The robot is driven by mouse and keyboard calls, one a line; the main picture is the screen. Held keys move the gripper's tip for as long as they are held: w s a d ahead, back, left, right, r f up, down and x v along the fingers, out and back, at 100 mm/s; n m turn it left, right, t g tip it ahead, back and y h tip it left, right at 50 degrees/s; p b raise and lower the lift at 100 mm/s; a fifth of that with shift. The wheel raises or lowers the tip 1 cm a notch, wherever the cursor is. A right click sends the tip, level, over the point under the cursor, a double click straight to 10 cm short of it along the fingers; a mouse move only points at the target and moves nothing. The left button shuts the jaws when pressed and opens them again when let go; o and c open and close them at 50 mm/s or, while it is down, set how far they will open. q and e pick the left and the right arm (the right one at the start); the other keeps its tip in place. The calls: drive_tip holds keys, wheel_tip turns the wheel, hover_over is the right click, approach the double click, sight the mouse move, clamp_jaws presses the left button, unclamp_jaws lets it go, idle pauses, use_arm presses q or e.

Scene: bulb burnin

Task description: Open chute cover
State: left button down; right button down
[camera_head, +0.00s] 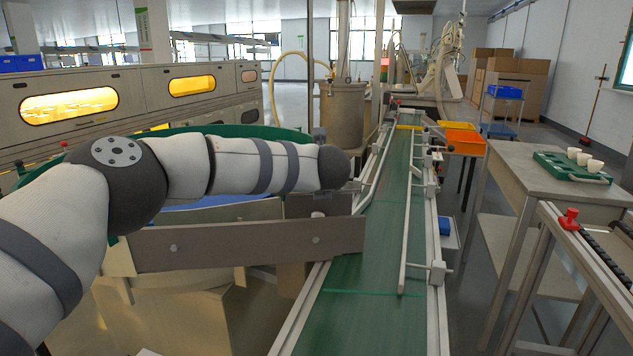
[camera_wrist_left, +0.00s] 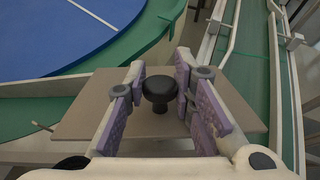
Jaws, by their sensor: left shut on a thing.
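The chute cover (camera_wrist_left: 85,115) is a flat grey-brown plate that fills the middle of the left wrist view. A black round knob (camera_wrist_left: 160,88) stands up from it. My left gripper (camera_wrist_left: 165,95) has its purple-padded fingers on both sides of this knob and is shut on it. In the head view my left arm reaches in from the left, and its dark wrist end is above the chute beside the green conveyor. The knob is hidden there, and the fingers can hardly be made out. My right gripper is in neither view.
A long brown side board (camera_head: 240,240) with bolts runs below my left arm. The green conveyor (camera_head: 370,270) with metal guide rails lies just right of it. A blue and green round table (camera_wrist_left: 60,30) is beyond the plate. A grey table (camera_head: 530,180) with a green tray stands at right.

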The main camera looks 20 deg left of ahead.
use_arm(q)
drive_tip(key=shift+w+a+r+g+h+b, duration=0.3)
drive_tip(key=shift+w+r+g, duration=0.3)
drive_tip(key=shift+g, duration=0.2)
drive_tip(key=c, duration=1.4)
unclamp_jaws()
drive_tip(key=v, duration=1.2)
drive_tip(key=shift+o, duration=0.2)
